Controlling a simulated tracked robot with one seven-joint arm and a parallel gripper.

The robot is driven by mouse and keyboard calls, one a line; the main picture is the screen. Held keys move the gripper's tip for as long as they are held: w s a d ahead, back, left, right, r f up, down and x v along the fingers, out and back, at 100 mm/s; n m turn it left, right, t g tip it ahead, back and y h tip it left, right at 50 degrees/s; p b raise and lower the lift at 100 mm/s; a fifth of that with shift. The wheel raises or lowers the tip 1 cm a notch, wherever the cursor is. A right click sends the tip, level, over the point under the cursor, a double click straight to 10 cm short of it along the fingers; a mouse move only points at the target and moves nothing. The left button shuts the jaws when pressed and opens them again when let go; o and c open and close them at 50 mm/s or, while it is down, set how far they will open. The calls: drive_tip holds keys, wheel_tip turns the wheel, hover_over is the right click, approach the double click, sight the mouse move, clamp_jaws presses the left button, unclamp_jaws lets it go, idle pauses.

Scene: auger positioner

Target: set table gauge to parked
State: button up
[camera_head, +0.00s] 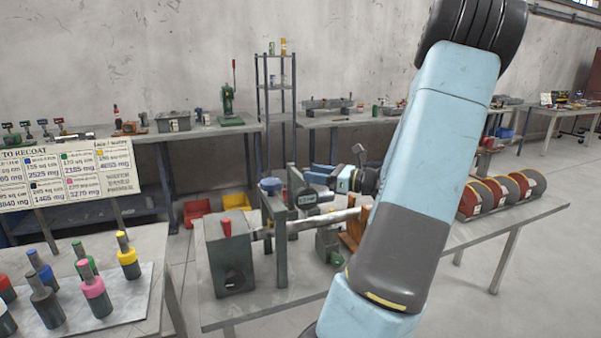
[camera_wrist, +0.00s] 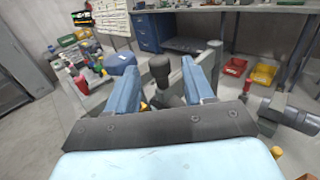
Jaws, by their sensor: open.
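The grey positioner machine (camera_head: 231,255) stands on the table, with a red-topped lever (camera_head: 225,228), a blue knob (camera_head: 270,186) and a long metal bar (camera_head: 325,218). I cannot tell for sure which part is the table gauge; a dark round-faced cylinder (camera_head: 307,197) sits near the uprights. My gripper (camera_head: 312,173) is open above the machine, its blue fingers pointing left. In the wrist view a black knob on a stem (camera_wrist: 159,68) shows between the open fingers; contact cannot be told. The blue knob (camera_wrist: 121,61) lies outside the left finger. My arm hides part of the table.
Colored-top cylinders (camera_head: 92,290) stand on a plate at the front left, below a sign board (camera_head: 70,178). Red (camera_head: 196,211) and yellow (camera_head: 236,201) bins sit behind the machine. A shelf rack stands behind.

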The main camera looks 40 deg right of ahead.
sight(298, 191)
drive_tip(key=shift+x, duration=2.6)
clamp_jaws()
